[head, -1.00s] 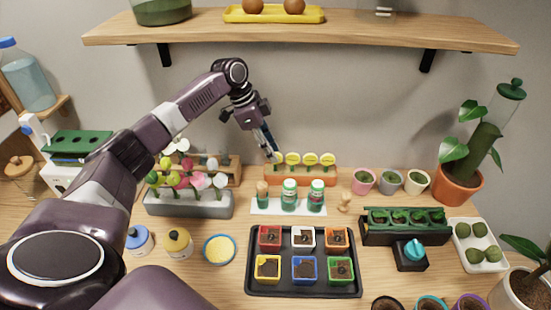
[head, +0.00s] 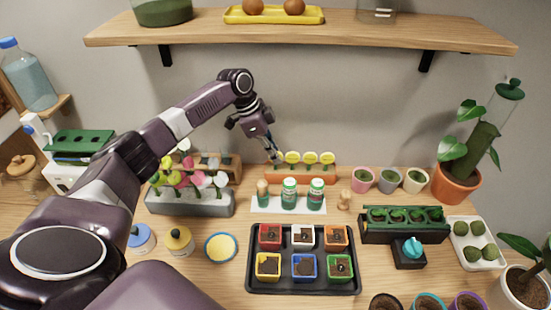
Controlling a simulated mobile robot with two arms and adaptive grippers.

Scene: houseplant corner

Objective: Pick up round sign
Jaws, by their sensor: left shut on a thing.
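Round yellow signs (head: 309,157) stand upright in a row in an orange holder (head: 310,173) at the back of the table. My left gripper (head: 275,156) points down at the left end of this row and is shut on the leftmost round sign, which the fingers mostly hide. The other signs to its right stand free of the gripper. My right gripper is not in view.
A grey block with pink, white and green round-topped picks (head: 190,203) stands left of the holder. Small bottles on a white mat (head: 262,210) stand in front of it. A black tray of colored pots (head: 303,288) lies nearer. A wooden shelf (head: 300,32) hangs above.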

